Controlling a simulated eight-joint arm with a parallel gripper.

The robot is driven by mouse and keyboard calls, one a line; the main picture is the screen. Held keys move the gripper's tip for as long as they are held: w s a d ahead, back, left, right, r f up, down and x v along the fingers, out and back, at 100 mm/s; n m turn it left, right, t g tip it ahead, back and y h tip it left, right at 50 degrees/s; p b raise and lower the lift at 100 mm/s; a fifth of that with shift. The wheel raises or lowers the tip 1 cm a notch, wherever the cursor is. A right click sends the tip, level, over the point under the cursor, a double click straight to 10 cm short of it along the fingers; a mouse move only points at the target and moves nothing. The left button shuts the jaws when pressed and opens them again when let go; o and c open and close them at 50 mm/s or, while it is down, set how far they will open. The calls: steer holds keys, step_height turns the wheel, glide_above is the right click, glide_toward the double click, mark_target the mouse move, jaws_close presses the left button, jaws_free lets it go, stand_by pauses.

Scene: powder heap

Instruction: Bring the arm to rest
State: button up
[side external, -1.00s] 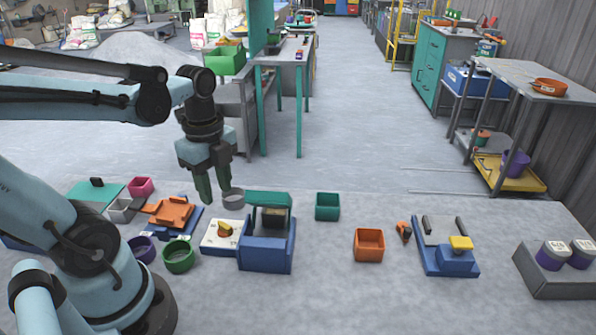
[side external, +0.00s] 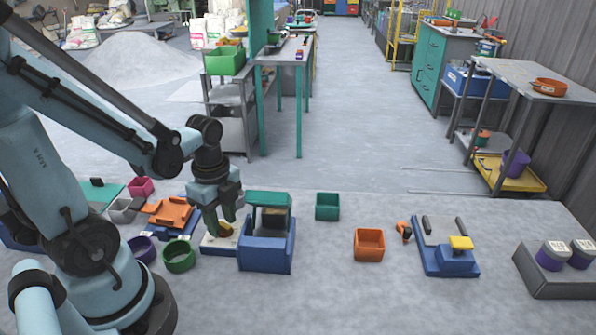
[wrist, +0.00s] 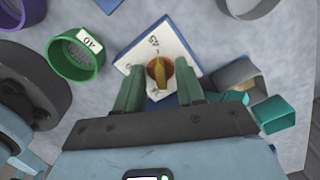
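My gripper (side external: 219,226) is low over the white dial plate (side external: 210,243), pointing down. In the wrist view its two green fingers (wrist: 158,86) are apart, with nothing held between them. The yellow pointer knob (wrist: 159,73) on an orange-brown disc shows between and just beyond the fingertips. I cannot tell whether a finger touches it. The white plate (wrist: 138,52) carries printed marks and lies on a blue base. In the side view the gripper partly covers the plate and knob.
Right of my gripper stands a blue box with a green top (side external: 266,252). A green ring (side external: 179,256), a purple ring (side external: 142,248) and an orange fixture (side external: 169,212) are to the left. A green box (side external: 327,206) and an orange box (side external: 369,245) stand farther right, with bare table between.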

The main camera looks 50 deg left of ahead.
steer(key=n, duration=0.4)
steer(key=shift+s+d+n, duration=0.1)
steer(key=shift+n, duration=0.2)
steer(key=n, duration=0.4)
steer(key=shift+s, duration=0.1)
steer(key=shift+r, duration=0.2)
stand_by(2.1)
